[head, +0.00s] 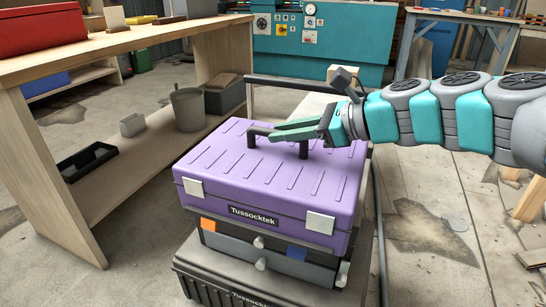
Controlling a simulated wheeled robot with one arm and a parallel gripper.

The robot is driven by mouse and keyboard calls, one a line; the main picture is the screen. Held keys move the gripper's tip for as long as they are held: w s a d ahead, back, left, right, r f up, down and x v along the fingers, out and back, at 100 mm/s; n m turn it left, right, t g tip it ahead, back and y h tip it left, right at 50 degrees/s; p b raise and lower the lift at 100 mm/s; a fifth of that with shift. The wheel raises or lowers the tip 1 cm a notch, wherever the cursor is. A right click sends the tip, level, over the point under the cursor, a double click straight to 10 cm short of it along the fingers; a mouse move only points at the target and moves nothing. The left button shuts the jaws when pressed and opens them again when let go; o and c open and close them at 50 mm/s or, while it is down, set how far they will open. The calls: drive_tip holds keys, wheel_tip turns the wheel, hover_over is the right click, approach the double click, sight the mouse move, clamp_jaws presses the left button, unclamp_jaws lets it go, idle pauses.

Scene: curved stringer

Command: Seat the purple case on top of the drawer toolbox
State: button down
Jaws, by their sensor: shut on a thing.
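The purple case (235,187) is a closed, ribbed box with pale latches and a dark "Tussocktek" label. It is level and directly above the drawer toolbox (275,258), a dark grey unit with pale knobs and orange and blue labels. No gap shows between them at the front, but I cannot tell whether the case rests fully on it. My gripper (282,132) comes in from the right, above the case's lid, and is shut on the case's dark top handle. The fingers hide part of the handle. The case hides the toolbox's top.
A larger dark box (215,287) marked "Tussocktek" is under the drawer toolbox. A dark tall handle bar (290,82) rises behind the stack. A wooden workbench (120,42) with a low shelf stands close on the left. Stained concrete floor (430,230) is open on the right.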

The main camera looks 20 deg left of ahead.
drive_tip(key=w+a+f+b, duration=0.1)
drive_tip(key=w+f, duration=0.1)
drive_tip(key=w, duration=0.5)
drive_tip(key=w+a+f+b, duration=0.1)
drive_tip(key=w+f, duration=0.1)
drive_tip(key=w, duration=0.6)
drive_tip(key=shift+w+a+f, duration=0.15)
drive_tip(key=shift+a+f, duration=0.25)
drive_tip(key=c, duration=0.8)
unclamp_jaws()
drive_tip(key=shift+f, duration=0.1)
drive_tip(key=shift+o, duration=0.2)
drive_tip(key=p+v, duration=0.1)
drive_tip(key=v, duration=1.1)
